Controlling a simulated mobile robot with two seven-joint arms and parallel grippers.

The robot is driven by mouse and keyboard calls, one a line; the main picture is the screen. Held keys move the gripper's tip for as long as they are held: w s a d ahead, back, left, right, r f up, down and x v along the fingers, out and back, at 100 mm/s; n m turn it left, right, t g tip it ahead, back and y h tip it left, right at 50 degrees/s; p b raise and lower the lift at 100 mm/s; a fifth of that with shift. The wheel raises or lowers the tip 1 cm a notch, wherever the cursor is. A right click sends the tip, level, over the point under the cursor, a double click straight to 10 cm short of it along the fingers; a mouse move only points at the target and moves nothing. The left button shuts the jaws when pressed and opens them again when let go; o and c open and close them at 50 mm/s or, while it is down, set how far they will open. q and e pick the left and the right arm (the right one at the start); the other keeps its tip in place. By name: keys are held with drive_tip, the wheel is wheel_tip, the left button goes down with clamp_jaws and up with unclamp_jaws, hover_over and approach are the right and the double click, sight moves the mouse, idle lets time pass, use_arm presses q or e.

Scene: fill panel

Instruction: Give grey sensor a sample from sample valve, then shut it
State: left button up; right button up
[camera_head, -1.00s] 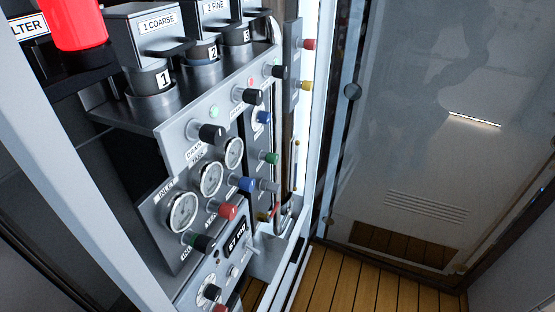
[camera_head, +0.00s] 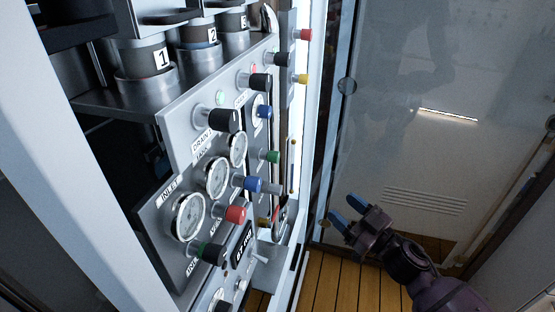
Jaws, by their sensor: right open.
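A grey panel (camera_head: 160,222) carries several coloured knobs: red (camera_head: 235,214), blue (camera_head: 252,184), green (camera_head: 272,157) and black (camera_head: 222,121). A small grey knob (camera_head: 273,188) sits beside the blue one. Labels near the gauges read INLET and DRAIN; I cannot read a label for the sample valve or tell which part is the grey sensor. My right gripper (camera_head: 347,213), with blue fingertips, is open and empty, right of the panel and apart from it, in front of the glass door. My left gripper is not in view.
Three round gauges, one of them at the left (camera_head: 189,217), sit on the panel. Numbered canisters (camera_head: 149,61) stand above. A white cabinet frame post (camera_head: 60,150) crosses the left. A glass door (camera_head: 430,150) stands right, over a wooden floor (camera_head: 340,285).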

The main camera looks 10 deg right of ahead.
sight(278, 158)
use_arm(q)
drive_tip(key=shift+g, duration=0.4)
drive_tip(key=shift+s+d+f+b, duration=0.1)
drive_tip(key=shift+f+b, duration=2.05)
drive_tip(key=shift+b, duration=0.25)
use_arm(e)
drive_tip(key=shift+w+a+r+n+g+y, duration=0.8)
drive_tip(key=shift+w+a+n+g, duration=0.5)
drive_tip(key=shift+w+a, duration=1.05)
drive_tip(key=shift+w+a+r+n+g+y, duration=0.6)
drive_tip(key=shift+w+a+r+n+g, duration=0.4)
drive_tip(key=shift+w+a+g, duration=1)
drive_tip(key=shift+w+a+r+n+g+y, duration=0.7)
drive_tip(key=shift+w+a+r+n+g, duration=0.4)
drive_tip(key=shift+w+a, duration=1.65)
drive_tip(key=shift+d+f, duration=0.15)
drive_tip(key=shift+f, duration=0.1)
drive_tip(key=c, duration=0.9)
drive_tip(key=shift+c, duration=0.2)
